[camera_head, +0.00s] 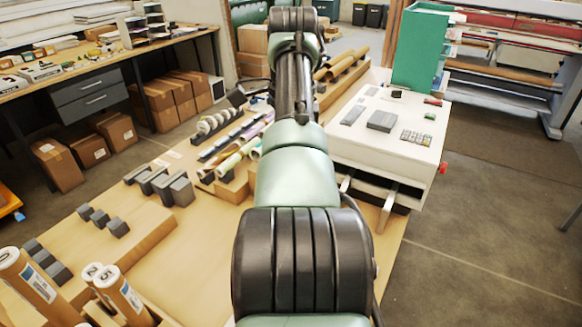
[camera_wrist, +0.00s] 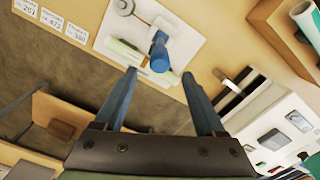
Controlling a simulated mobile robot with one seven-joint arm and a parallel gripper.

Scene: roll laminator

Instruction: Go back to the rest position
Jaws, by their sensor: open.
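My gripper (camera_wrist: 159,74) shows in the wrist view with its two blue-grey fingers spread apart. Nothing is clamped between them. A blue cylindrical handle (camera_wrist: 159,52) appears just past the fingertips, over a white board (camera_wrist: 190,45); I cannot tell how far it is from the fingers. A pale green-and-white piece (camera_wrist: 128,52) lies left of it on the board. In the head view my arm stretches forward over the wooden table (camera_head: 215,235), and the gripper is hidden behind the arm links.
The white machine (camera_head: 385,145) stands right of my arm, with a green panel (camera_head: 420,50) behind it. Grey blocks (camera_head: 160,185), coloured rolls (camera_head: 240,150) and labelled tubes (camera_head: 120,290) stand left of the arm. Boxes (camera_head: 160,105) sit under the left bench. Floor at right is clear.

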